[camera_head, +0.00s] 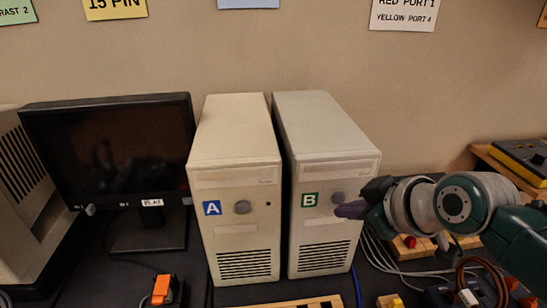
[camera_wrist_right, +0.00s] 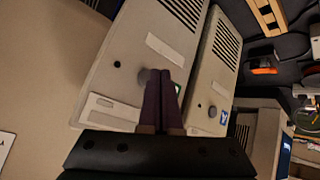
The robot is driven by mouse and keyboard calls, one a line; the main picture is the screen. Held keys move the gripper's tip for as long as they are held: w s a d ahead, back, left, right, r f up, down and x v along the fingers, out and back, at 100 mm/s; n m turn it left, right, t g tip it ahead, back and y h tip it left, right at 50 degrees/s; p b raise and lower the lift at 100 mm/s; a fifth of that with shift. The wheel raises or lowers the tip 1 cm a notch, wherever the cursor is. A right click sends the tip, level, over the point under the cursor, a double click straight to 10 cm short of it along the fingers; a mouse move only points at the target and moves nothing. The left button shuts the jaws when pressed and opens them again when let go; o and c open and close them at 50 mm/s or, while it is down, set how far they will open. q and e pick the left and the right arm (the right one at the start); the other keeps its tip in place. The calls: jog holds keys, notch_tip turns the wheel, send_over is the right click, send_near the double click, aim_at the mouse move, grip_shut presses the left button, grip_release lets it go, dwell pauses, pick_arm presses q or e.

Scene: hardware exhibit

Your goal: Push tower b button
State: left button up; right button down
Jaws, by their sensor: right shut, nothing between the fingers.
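Tower B (camera_head: 330,150) is a beige computer case with a green "B" label (camera_head: 310,200) and a round grey button (camera_head: 337,198) on its front. My right gripper (camera_head: 342,210) is shut and empty, its dark fingertips just in front of tower B beside the button. In the right wrist view the fingers (camera_wrist_right: 160,75) point at the front of tower B (camera_wrist_right: 135,60) and partly cover the button (camera_wrist_right: 146,80) and label. I cannot tell whether they touch. Tower A (camera_head: 235,150), with a blue label, stands upright to the left. My left gripper is not in view.
A black monitor (camera_head: 110,150) stands left of tower A. An orange-topped device (camera_head: 162,290) and a wooden strip (camera_head: 295,304) lie in front. Cables (camera_head: 385,260) and small parts lie at the right below my arm. A black and yellow box (camera_head: 525,158) sits at far right.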

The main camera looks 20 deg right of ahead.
jog(key=shift+w, duration=0.1)
dwell(0.5)
jog(key=shift+w+d, duration=0.1)
jog(key=shift+w, duration=0.4)
dwell(0.4)
jog(key=shift+s+p, duration=0.35)
jog(key=shift+s, duration=0.25)
jog(key=s+a+p, duration=0.1)
jog(key=s+p, duration=0.3)
jog(key=s, duration=0.1)
jog(key=shift+s+a, duration=0.35)
jog(key=shift+s, duration=0.05)
